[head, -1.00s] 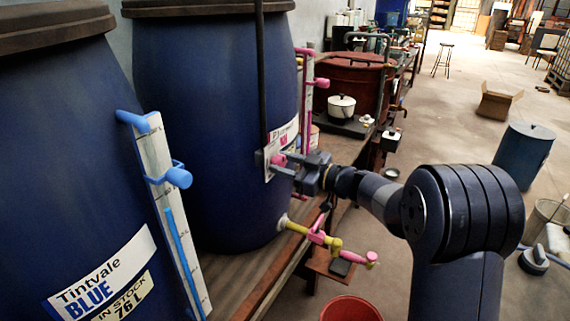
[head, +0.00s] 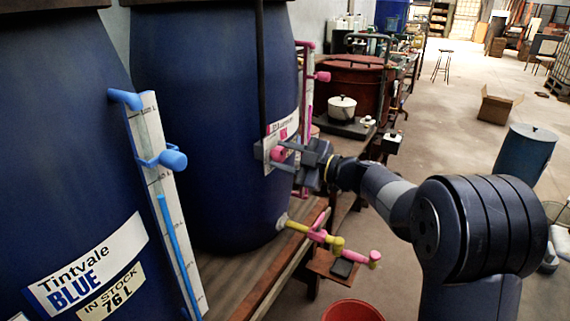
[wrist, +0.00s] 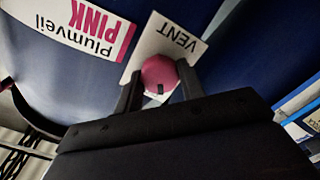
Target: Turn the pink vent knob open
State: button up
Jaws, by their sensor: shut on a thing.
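The pink vent knob (wrist: 158,74) sits on a white plate marked VENT (wrist: 178,38), on the front of the dark blue vat labelled Plumveil PINK (wrist: 82,27). In the wrist view the knob is between the two fingers of my gripper (wrist: 160,92), which is shut on it. A dark mark shows on the knob's near edge. In the head view my gripper (head: 298,158) reaches the knob (head: 277,154) from the right, and its fingers partly hide the plate.
A blue vat labelled Tintvale BLUE (head: 85,265) with a blue-fitted gauge (head: 158,165) stands at the left. Below my gripper a yellow and pink tap (head: 325,238) sticks out over the bench edge. A red bucket (head: 352,311) stands below. Open floor lies to the right.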

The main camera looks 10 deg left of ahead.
jog(key=n+b, duration=0.1)
jog(key=n, duration=0.1)
jog(key=n+b, duration=0.3)
jog(key=n, duration=0.1)
jog(key=shift+f+n+b, duration=0.25)
jog(key=shift+n+b, duration=0.05)
jog(key=shift+b, duration=0.05)
jog(key=n+b, duration=0.3)
jog(key=n, duration=0.1)
jog(key=shift+r+n, duration=0.1)
jog(key=shift+n, duration=0.2)
jog(key=o, duration=1)
jog(key=v, duration=1)
jog(key=shift+s+d+b, duration=0.2)
jog(key=shift+d+b, duration=0.1)
jog(key=shift+a, duration=0.1)
